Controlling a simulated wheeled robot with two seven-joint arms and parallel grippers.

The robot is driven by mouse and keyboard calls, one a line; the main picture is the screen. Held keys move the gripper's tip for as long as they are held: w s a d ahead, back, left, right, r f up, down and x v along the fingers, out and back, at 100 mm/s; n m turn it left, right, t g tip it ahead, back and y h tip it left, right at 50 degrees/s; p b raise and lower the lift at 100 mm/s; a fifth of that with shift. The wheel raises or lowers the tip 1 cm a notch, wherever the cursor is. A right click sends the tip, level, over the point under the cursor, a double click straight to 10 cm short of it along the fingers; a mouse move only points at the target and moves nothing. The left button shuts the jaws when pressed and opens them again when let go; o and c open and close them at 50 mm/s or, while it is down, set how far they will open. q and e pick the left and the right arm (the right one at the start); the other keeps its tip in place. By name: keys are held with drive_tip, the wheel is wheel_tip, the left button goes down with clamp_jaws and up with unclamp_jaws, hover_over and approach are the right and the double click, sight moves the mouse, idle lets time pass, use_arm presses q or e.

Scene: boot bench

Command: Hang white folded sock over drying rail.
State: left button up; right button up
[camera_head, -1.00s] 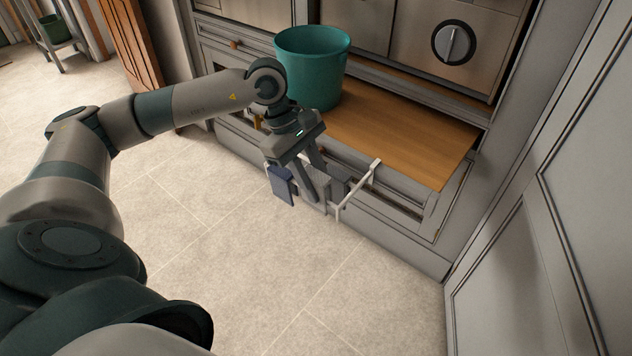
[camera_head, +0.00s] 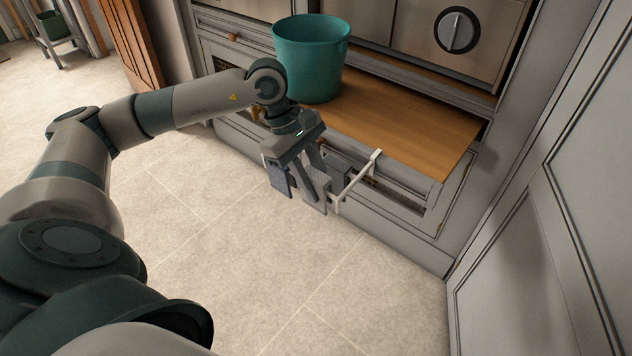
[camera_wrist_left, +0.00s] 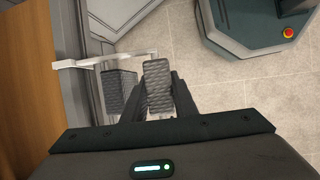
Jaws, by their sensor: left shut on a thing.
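In the left wrist view the ribbed sock (camera_wrist_left: 158,85) sits between the two fingers (camera_wrist_left: 159,98). The white drying rail (camera_head: 357,182) sticks out from the bench front, and the gripper is at its outer bar. In the wrist view the rail (camera_wrist_left: 85,63) runs toward the sock's far end. I cannot tell whether the sock straddles the bar or is only beside it. My right gripper is not in view.
A dark grey folded piece (camera_wrist_left: 118,90) hangs close beside the held sock. A teal bucket (camera_head: 311,60) stands on the wooden bench top (camera_head: 410,120). The tiled floor (camera_head: 240,260) in front is clear.

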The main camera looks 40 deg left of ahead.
use_arm(q)
drive_tip(key=shift+f+b, duration=0.95)
drive_tip(key=shift+f, duration=0.25)
drive_tip(key=o, duration=1.1)
drive_tip(key=shift+r, duration=0.1)
drive_tip(key=p+v, duration=0.1)
drive_tip(key=v, duration=1.6)
drive_tip(key=shift+a+r, duration=0.1)
drive_tip(key=shift+r, duration=0.1)
